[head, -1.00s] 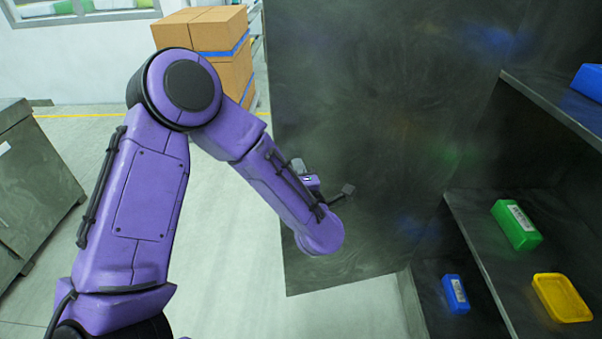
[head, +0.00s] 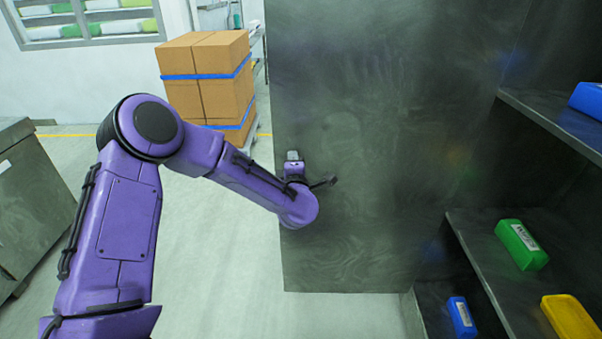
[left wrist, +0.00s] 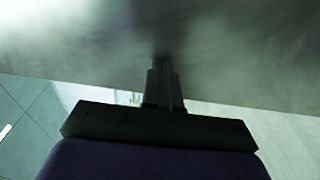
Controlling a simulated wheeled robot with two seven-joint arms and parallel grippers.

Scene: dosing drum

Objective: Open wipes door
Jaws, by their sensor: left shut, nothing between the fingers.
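The cabinet door (head: 375,130) is a tall dark grey metal panel, swung out to the left of the cabinet and standing open. My left gripper (head: 333,181) is at the inner face of the door, near its lower left part. In the left wrist view the gripper's fingers (left wrist: 163,75) are closed together, with the tips close to the door panel (left wrist: 220,55); I cannot tell whether they touch it. Nothing shows between the fingers. My right gripper does not show.
Stacked cardboard boxes (head: 208,80) stand behind the door. A dark cabinet (head: 32,215) is at left. Pale floor between is clear.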

